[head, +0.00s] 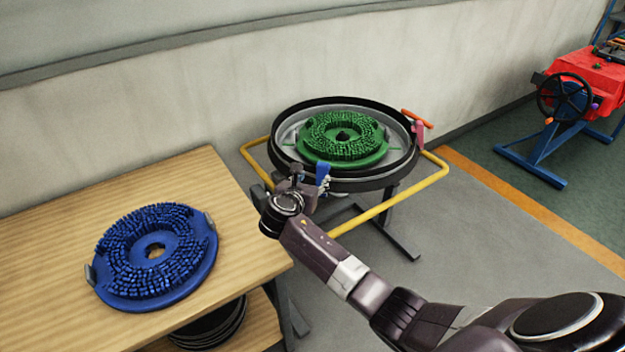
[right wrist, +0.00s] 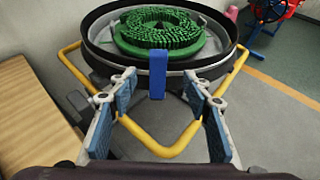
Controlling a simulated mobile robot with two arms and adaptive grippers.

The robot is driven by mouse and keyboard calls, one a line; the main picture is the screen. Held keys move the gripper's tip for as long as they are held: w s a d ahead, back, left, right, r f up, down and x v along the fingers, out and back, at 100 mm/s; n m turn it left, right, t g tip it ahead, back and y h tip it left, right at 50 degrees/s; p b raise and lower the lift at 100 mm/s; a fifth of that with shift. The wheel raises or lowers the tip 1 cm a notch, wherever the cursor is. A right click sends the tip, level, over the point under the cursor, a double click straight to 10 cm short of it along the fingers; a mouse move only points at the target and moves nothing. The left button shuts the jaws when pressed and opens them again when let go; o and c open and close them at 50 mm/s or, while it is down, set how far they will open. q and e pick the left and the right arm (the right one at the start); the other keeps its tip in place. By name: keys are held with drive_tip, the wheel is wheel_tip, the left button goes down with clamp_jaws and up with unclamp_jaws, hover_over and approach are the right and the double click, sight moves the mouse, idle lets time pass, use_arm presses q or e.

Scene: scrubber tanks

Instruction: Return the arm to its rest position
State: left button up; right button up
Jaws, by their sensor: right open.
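My right gripper (head: 308,185) is at the near left edge of the round scrubber tank (head: 368,182). In the right wrist view the right gripper (right wrist: 158,112) has its two blue-padded fingers spread wide apart, with nothing between the pads. A blue tab (right wrist: 157,74) hangs on the tank's near rim, ahead of the open fingers; it also shows in the head view (head: 322,176). A green brush disc (head: 343,137) lies in the tank, bristles up. My left gripper is not in view.
A blue brush disc (head: 154,257) lies on the wooden table (head: 60,225) at left, with dark round pads on the shelf below. A yellow bar (head: 392,203) surrounds the tank. A pink and orange handle (head: 417,124) is at its right. A red machine (head: 590,78) stands farther right.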

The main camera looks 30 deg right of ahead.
idle(0.3)
drive_tip(key=s+a+f+m+g+y, duration=0.1)
drive_tip(key=s+a+f+m+y, duration=0.15)
drive_tip(key=s+f, duration=0.75)
drive_tip(key=s+a+f+m+g+y+b, duration=0.15)
drive_tip(key=s+f+m, duration=0.25)
drive_tip(key=f, duration=1.1)
drive_tip(key=s+a+f+m+g+y, duration=0.25)
drive_tip(key=s+f, duration=0.55)
drive_tip(key=f, duration=0.5)
drive_tip(key=s+a+f+m+g+y, duration=0.1)
drive_tip(key=s+f+m, duration=0.4)
drive_tip(key=s, duration=0.7)
drive_tip(key=s+a+f+m+g+y, duration=0.1)
drive_tip(key=s+f+m, duration=0.4)
drive_tip(key=s, duration=0.8)
drive_tip(key=s+a+f+m+g+y, duration=0.1)
drive_tip(key=s+a+f+m, duration=0.2)
drive_tip(key=s, duration=1)
wheel_tip(320, 180, down, 3)
drive_tip(key=m, duration=0.2)
drive_tip(key=shift+s+a+f+m+b, duration=0.2)
drive_tip(key=shift+s+a+m+b, duration=0.05)
drive_tip(key=shift+m+b, duration=0.1)
